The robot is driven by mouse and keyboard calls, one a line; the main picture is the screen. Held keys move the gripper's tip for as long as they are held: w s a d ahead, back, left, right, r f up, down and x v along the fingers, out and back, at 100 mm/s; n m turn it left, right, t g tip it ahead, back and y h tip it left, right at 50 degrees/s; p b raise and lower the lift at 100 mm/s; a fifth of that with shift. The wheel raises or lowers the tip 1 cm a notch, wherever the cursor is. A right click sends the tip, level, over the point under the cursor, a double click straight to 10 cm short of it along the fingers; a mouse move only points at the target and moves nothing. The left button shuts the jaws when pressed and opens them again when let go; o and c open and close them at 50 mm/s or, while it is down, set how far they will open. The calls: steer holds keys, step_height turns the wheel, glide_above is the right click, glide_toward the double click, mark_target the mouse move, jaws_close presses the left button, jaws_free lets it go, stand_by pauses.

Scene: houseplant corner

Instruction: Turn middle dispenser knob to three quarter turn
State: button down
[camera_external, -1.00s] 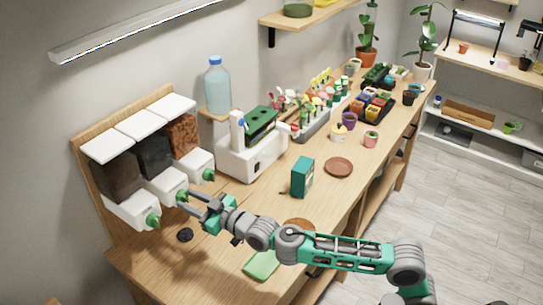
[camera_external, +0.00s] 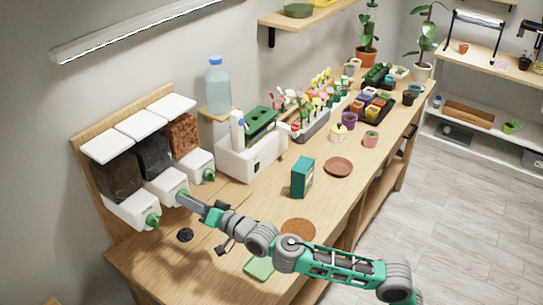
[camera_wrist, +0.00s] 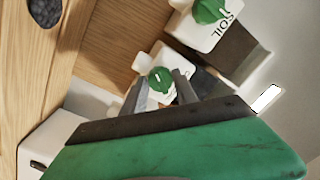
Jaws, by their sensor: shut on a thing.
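The middle dispenser (camera_external: 165,184) is a white box under a dark-filled clear bin, between two like it. Its green knob (camera_wrist: 160,79) shows in the wrist view with a short white mark on its face. My gripper (camera_external: 185,196) reaches the front of this dispenser. In the wrist view my gripper (camera_wrist: 160,88) has one grey finger on each side of the knob and is shut on it. In the external view my fingers hide most of the knob. How far it is turned is hard to tell.
The left dispenser knob (camera_external: 152,221) and right dispenser knob (camera_external: 208,175) are close on either side. A small black round thing (camera_external: 185,235) lies on the bench below. A white machine (camera_external: 250,155) and a teal box (camera_external: 303,177) stand to the right.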

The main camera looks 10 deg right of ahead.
steer(key=shift+s+a+m+t+b, duration=0.1)
steer(key=shift+m+t+b, duration=0.15)
steer(key=shift+m+b, duration=1.65)
steer(key=shift+s+a+m+t+b, duration=0.1)
steer(key=shift+m+t+b, duration=0.2)
steer(key=shift+m, duration=3)
steer(key=shift+w+d+r, duration=0.1)
steer(key=c, duration=1)
jaws_free()
steer(key=shift+o, duration=0.2)
steer(key=v, duration=0.7)
steer(key=shift+s+d, duration=0.2)
steer(key=shift+s, duration=0.15)
